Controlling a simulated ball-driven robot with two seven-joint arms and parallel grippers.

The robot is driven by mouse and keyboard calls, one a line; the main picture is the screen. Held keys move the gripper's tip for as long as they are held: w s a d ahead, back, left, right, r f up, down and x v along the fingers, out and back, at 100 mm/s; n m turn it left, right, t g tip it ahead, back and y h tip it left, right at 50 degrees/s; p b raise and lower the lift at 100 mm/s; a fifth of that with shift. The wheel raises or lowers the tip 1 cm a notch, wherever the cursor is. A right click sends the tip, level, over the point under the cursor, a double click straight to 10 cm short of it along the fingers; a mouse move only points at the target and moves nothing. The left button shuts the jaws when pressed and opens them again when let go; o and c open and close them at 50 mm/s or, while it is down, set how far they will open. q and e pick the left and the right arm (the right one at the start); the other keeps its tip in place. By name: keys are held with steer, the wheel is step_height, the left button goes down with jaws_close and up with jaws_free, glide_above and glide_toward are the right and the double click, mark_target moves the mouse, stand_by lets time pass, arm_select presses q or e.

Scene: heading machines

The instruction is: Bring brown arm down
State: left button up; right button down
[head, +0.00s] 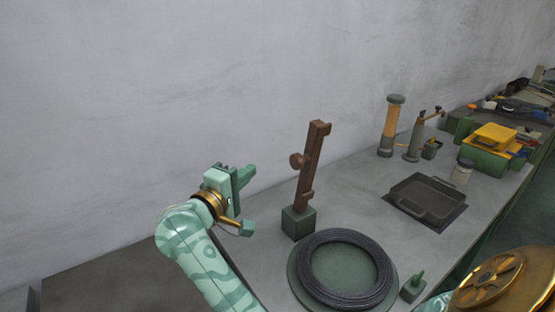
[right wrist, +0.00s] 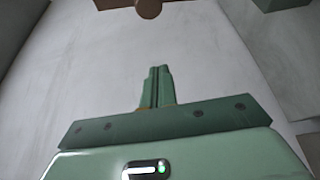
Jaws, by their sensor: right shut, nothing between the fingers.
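The brown arm (head: 311,165) stands nearly upright, leaning slightly right, in a green block (head: 298,223) on the grey bench. A round brown knob sticks out from its left side. My right gripper (head: 246,174) is to the left of the brown arm, apart from it, near the wall. In the right wrist view its fingers (right wrist: 155,86) are together with nothing between them. Brown parts, with a round knob (right wrist: 148,8), show at the top edge of that view, cut off. My left gripper is not in view.
A black coil (head: 345,270) lies on a round plate in front of the green block. A dark tray (head: 428,198), a cylinder (head: 391,125) and a yellow-and-green box (head: 488,148) stand farther right. The grey wall rises behind the bench.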

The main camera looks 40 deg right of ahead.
arm_select(q)
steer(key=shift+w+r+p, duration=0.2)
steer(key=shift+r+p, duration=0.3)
steer(key=shift+p, duration=0.05)
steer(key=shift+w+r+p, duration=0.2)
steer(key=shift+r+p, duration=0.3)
arm_select(e)
steer(key=d, duration=0.9)
steer(key=shift+s+d, duration=0.25)
steer(key=shift+s, duration=0.05)
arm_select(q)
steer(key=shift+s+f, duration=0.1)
